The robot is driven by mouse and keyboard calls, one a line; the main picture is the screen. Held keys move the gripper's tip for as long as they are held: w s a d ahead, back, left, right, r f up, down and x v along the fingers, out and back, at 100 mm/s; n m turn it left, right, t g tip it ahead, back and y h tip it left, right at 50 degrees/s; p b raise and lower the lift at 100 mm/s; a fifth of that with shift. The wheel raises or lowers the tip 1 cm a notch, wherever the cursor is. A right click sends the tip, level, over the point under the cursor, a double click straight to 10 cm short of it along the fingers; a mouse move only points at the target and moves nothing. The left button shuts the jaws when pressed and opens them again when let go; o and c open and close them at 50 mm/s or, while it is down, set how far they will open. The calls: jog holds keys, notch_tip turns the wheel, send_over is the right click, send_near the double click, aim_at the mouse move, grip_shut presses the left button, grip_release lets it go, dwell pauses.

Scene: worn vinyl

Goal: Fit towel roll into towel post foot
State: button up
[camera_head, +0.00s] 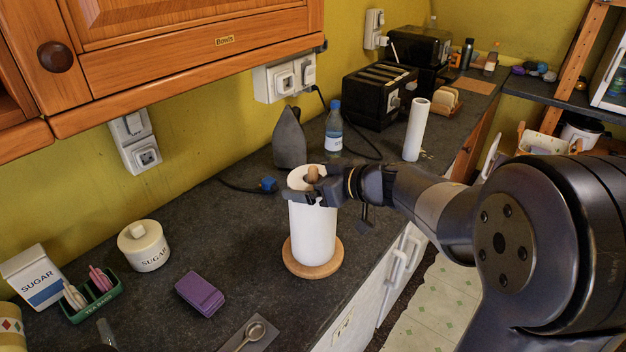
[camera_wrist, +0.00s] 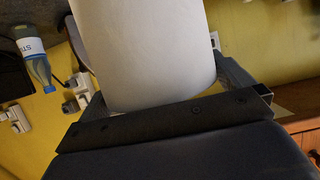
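The white towel roll (camera_head: 312,235) stands upright around the post on the round wooden towel post foot (camera_head: 333,262). The post's rounded wooden tip (camera_head: 313,175) pokes out of the roll's top. The roll's lower end looks down at the foot, though I cannot tell if it touches all round. My gripper (camera_head: 311,194) reaches in from the right near the roll's top, with its fingers on either side of the roll. In the wrist view the roll (camera_wrist: 145,50) fills the space between the fingers, which appear to press on it. The foot is hidden there.
A thinner white roll (camera_head: 416,130) stands farther back. A sugar jar (camera_head: 143,246), purple box (camera_head: 200,293) and spoon rest (camera_head: 250,335) are left and front.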

jog(key=v, duration=1)
jog(key=shift+s+d+r+p, duration=0.2)
jog(key=shift+s+d+p, duration=0.05)
jog(key=shift+d+p, duration=0.05)
dwell(0.6)
jog(key=x, duration=1)
jog(key=shift+w+a+f+b, duration=0.15)
jog(key=shift+a+f+b, duration=0.05)
jog(key=shift+b, duration=0.1)
jog(key=shift+w+a+r, duration=0.15)
jog(key=shift+r, duration=0.25)
jog(key=shift+f, duration=0.1)
